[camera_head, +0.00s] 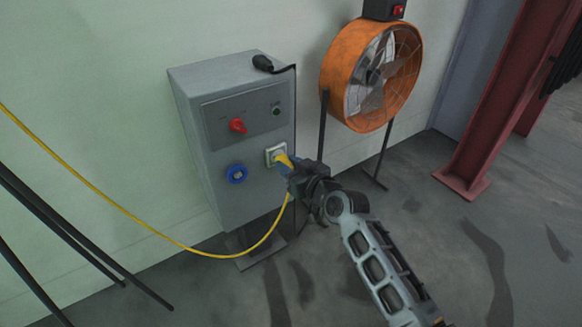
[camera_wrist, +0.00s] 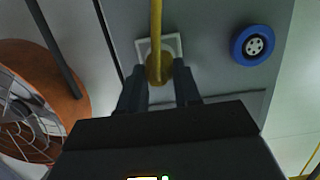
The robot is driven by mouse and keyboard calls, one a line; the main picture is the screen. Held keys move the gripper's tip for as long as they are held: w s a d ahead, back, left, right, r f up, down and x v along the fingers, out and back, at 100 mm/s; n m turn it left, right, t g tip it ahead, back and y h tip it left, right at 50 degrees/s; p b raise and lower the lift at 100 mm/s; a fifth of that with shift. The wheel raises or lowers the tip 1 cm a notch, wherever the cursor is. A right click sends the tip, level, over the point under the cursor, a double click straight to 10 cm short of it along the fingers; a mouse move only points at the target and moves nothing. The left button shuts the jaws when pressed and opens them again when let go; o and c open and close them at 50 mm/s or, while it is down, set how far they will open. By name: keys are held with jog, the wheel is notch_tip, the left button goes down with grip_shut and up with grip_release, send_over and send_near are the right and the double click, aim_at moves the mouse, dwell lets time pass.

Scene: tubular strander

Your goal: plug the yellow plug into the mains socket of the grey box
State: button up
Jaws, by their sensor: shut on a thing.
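The grey box (camera_head: 213,203) stands on a short foot against the wall. Its white mains socket (camera_head: 269,156) is on the front panel, lower right; it also shows in the wrist view (camera_wrist: 143,48). My gripper (camera_head: 290,172) is in front of the socket, shut on the yellow plug (camera_head: 283,159). In the wrist view the plug (camera_wrist: 159,70) sits between my two fingers (camera_wrist: 159,88), overlapping the socket's face. The plug and my fingers hide the socket's middle, so I cannot tell how deep the plug sits. The yellow cable (camera_head: 140,219) hangs from the plug and sweeps left.
An orange fan (camera_head: 343,75) stands to the right. Dark poles (camera_head: 70,240) stand at left.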

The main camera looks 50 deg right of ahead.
jog(key=shift+w+d, duration=0.15)
jog(key=shift+w, duration=0.4)
jog(key=o, duration=1.1)
jog(key=shift+o, duration=0.2)
jog(key=p+v, duration=0.1)
jog(key=v, duration=0.6)
jog(key=shift+s, duration=0.35)
jog(key=shift+s, duration=0.1)
